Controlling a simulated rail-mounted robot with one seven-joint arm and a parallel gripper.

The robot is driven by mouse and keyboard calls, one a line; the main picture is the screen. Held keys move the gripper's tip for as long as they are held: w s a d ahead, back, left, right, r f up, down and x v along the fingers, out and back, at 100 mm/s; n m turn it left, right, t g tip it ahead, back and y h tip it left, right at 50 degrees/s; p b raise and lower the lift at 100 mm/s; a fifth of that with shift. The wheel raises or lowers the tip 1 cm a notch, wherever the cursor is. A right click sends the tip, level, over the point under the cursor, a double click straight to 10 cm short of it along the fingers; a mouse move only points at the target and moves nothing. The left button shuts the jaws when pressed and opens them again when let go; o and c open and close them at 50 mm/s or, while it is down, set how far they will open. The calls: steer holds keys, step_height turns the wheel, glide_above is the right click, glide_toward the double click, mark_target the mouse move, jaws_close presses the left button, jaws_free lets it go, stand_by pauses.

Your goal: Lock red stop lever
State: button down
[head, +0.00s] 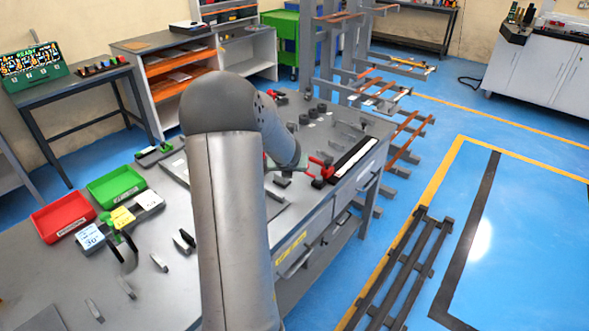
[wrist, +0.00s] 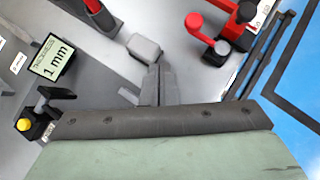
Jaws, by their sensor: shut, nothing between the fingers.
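The red stop lever (head: 321,168) stands on the workbench top near its right edge, beside a long black and white strip. In the wrist view the red lever (wrist: 221,47) shows at the upper right, with round red knobs and a black base. My gripper (wrist: 155,72) is shut and empty, its two grey fingers together in the middle of the wrist view. The fingertips are left of the red lever and apart from it in the picture. In the head view my arm hides most of the gripper. Whether the lever is locked cannot be told.
A grey block (wrist: 143,47) lies just beyond the fingertips. A "1 mm" sign (wrist: 51,58) and a yellow button (wrist: 24,125) are at left. Red (head: 63,214) and green (head: 116,186) trays stand on the bench's left.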

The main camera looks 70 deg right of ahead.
steer(key=a+r, duration=0.2)
steer(key=a+r+p, duration=0.1)
steer(key=shift+w+r, duration=0.25)
steer(key=shift+w, duration=0.05)
stand_by(0.4)
steer(key=w+a+r+n+t+y, duration=0.2)
steer(key=w+a+n, duration=0.65)
steer(key=a, duration=0.25)
steer(key=w+a+r+n+t+y, duration=0.2)
steer(key=w+a+r+n+y, duration=0.1)
steer(key=w+a+n, duration=0.7)
steer(key=w+a+r+n+y, duration=0.15)
steer(key=a+n, duration=0.45)
steer(key=a, duration=0.7)
steer(key=s+a+n+g+y, duration=0.2)
steer(key=s+a+n, duration=0.1)
steer(key=a+n, duration=0.45)
steer(key=s+a+n+g+y, duration=0.1)
steer(key=s+a+n, duration=0.2)
steer(key=a+n, duration=0.45)
steer(key=s+a+n+g+h, duration=0.2)
steer(key=s+a+n, duration=0.5)
steer(key=s+n, duration=0.2)
steer(key=shift+s+a+f+n+g, duration=0.2)
steer(key=shift+s+n+g, duration=0.15)
steer(key=shift+n, duration=0.6)
